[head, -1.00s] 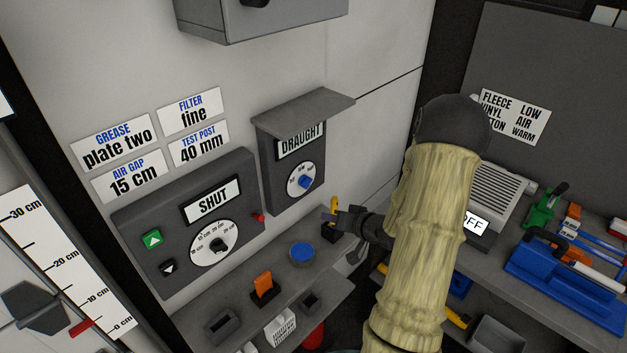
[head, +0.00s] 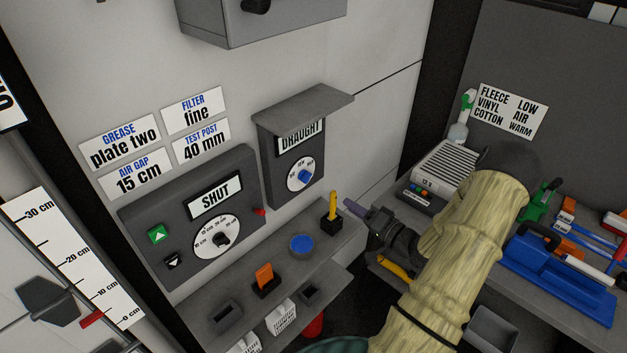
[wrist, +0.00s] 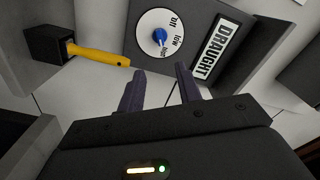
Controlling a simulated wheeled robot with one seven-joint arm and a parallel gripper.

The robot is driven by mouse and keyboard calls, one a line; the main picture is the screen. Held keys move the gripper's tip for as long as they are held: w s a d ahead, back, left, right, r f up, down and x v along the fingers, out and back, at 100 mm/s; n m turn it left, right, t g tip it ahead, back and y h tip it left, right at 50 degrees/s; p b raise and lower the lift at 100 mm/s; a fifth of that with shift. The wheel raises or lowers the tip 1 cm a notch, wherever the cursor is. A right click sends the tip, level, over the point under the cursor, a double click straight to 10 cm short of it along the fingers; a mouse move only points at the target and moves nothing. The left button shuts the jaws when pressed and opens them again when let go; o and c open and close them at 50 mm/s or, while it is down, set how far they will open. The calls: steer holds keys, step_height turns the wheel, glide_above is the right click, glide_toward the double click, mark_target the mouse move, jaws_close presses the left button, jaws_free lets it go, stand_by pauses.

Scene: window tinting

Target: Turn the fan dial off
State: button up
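The fan dial is a blue knob (head: 304,177) on a white round plate, on the grey DRAUGHT panel (head: 277,180) under a small hood. In the wrist view the knob (wrist: 159,36) sits above and beyond my fingertips, with "Off", "low" and a partly hidden third label around its right side. Its narrow end seems to point down toward that third label. My gripper (wrist: 160,76) is open and empty, its two dark fingers apart and not touching the dial. In the head view my gripper (head: 352,208) is right of and below the panel.
The SHUT panel (head: 195,215) with its own dial is left of the fan panel. Below runs a grey shelf (head: 335,240) with a yellow-handled tool in a black holder (head: 331,224), a blue round item (head: 302,245) and an orange item (head: 264,278). A bench (head: 405,207) stands right.

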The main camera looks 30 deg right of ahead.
mark_target(310, 178)
steer(key=p+x, duration=0.5)
steer(key=x, duration=1)
steer(key=shift+w+a, duration=0.2)
steer(key=shift+a, duration=0.05)
steer(key=shift+w+d+f, duration=0.1)
steer(key=shift+w+d, duration=0.05)
jaws_close()
steer(key=shift+d, duration=0.2)
